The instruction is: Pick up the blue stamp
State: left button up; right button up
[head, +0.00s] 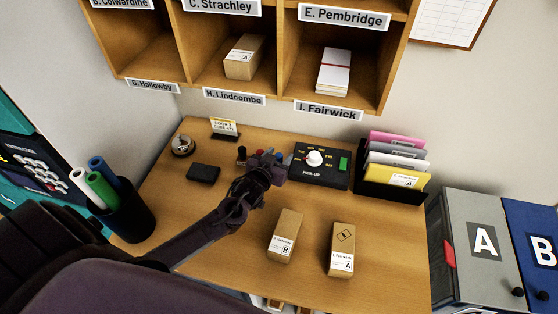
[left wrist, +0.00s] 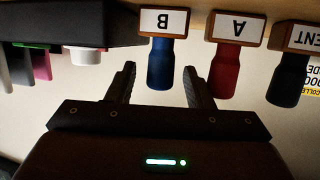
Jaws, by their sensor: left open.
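The blue stamp (left wrist: 160,62) stands upright, with a wooden base labelled B; the left wrist view shows it upside down. My left gripper (left wrist: 160,70) is open, its two fingers on either side of the blue handle in the picture, with a gap to each. I cannot tell how deep the handle sits between them. In the head view my left gripper (head: 269,160) is low over the back of the desk and mostly hides the blue stamp. My right gripper is not in view.
The red stamp (left wrist: 226,70) labelled A and a dark stamp (left wrist: 286,83) stand close beside it. The black pick-up box (head: 322,180) is just right of the gripper. Two cartons, B (head: 285,235) and A (head: 342,248), stand nearer the front. A black pad (head: 204,173) lies left.

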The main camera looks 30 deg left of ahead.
aim_at(279, 154)
pick_arm(q)
jog(key=shift+w, duration=0.25)
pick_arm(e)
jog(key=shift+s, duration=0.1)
pick_arm(q)
jog(key=shift+s, duration=0.1)
jog(key=shift+c, duration=0.5)
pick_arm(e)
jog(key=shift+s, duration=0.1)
pick_arm(q)
grip_shut()
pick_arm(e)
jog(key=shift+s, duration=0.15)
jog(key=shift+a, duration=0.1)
